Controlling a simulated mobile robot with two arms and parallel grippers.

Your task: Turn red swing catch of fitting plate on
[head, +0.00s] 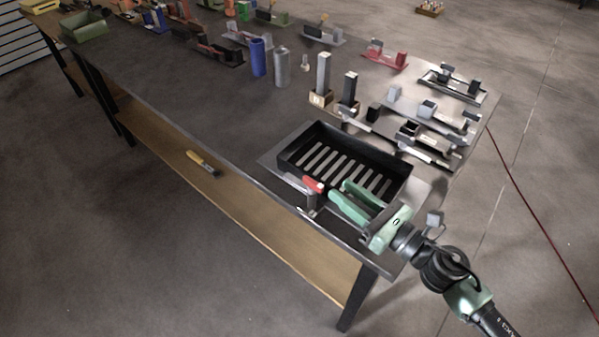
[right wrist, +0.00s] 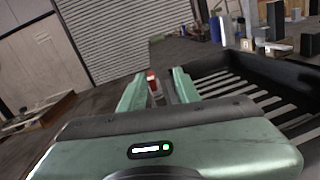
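The red swing catch (head: 313,184) sits at the near edge of the black slotted tray, on top of a small grey upright post (head: 309,203). A grey plate (head: 268,160) lies under the tray on the table's near end. My right gripper (head: 338,189) has green fingers, spread apart, and points at the catch from the right. In the right wrist view the red catch (right wrist: 151,75) shows between and just beyond the two fingertips (right wrist: 155,82). I cannot tell whether a finger touches it. My left gripper is not in view.
The black tray (head: 402,177) stands directly beside my right gripper. Behind it are several grey blocks and metal fixtures, and a blue cylinder (head: 258,57) and grey cylinder (head: 281,67). A yellow-handled tool (head: 203,162) lies on the lower wooden shelf (head: 250,211).

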